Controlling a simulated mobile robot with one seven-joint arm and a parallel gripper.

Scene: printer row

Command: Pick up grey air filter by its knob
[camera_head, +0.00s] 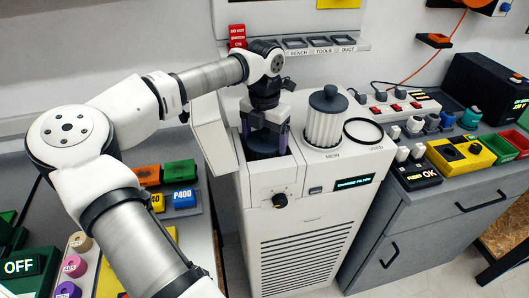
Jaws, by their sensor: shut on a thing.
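The grey air filter (263,150) shows as a dark round top inside the open bay of a white cabinet (262,185). My gripper (264,139) points down over it, with its fingers reaching into the bay mouth. It is shut on the filter, apparently at the knob, which the fingers and gripper body hide. The filter's sides are hidden by the bay walls, so I cannot tell whether it is lifted at all. A white pleated filter (324,128) with a dark knobbed cap stands upright on the cabinet top to the right.
The bay's white lid (213,138) stands open at the left. A black ring (363,131) lies right of the pleated filter. A labelled shelf (310,47) is on the wall behind. A grey bench (400,210) with switches and bins is at right.

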